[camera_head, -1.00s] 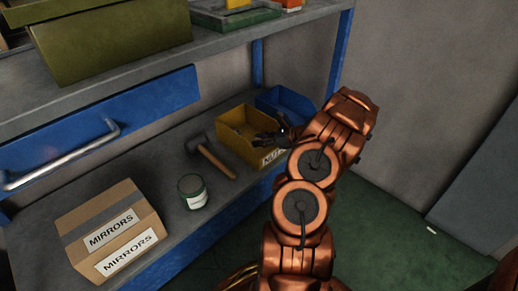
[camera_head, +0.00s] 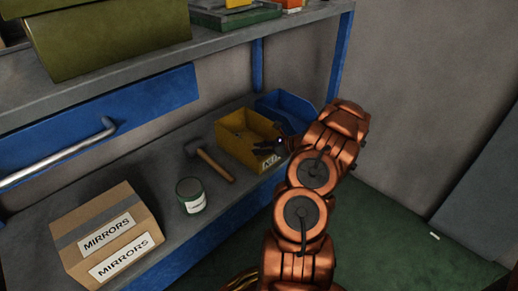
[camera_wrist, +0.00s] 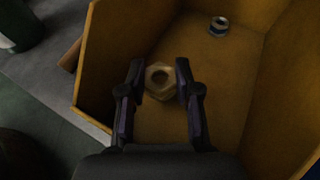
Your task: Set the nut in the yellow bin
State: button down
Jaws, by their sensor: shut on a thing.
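The yellow bin (camera_head: 232,132) stands on the lower shelf with a label on its front. In the wrist view, my gripper (camera_wrist: 160,70) is shut on a brass-coloured nut (camera_wrist: 160,93), one finger on each side. The nut appears over the inside of the yellow bin (camera_wrist: 225,100); its height above the floor is hard to tell. A second, silvery nut (camera_wrist: 219,27) lies in the bin near the far wall.
A blue bin (camera_head: 285,103) stands just beyond the yellow one. A hammer (camera_head: 215,165), a green-and-white can (camera_head: 191,195) and a cardboard box labelled MIRRORS (camera_head: 125,215) stand left of it. The upper shelf (camera_head: 150,103) overhangs behind.

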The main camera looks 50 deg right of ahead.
jog(key=shift+f, duration=0.3)
jog(key=shift+s+a+f, duration=0.1)
jog(key=shift+f, duration=0.25)
jog(key=c, duration=1.1)
grip_release()
jog(key=o, duration=0.3)
jog(key=shift+f, duration=0.2)
jog(key=shift+s+a, duration=0.1)
jog(key=shift+f, duration=0.1)
jog(key=w+r+p+v, duration=0.1)
jog(key=p+v, duration=0.3)
jog(key=v, duration=0.8)
jog(key=shift+s+d+r, duration=0.2)
jog(key=shift+s+r, duration=0.15)
jog(key=shift+r, duration=0.3)
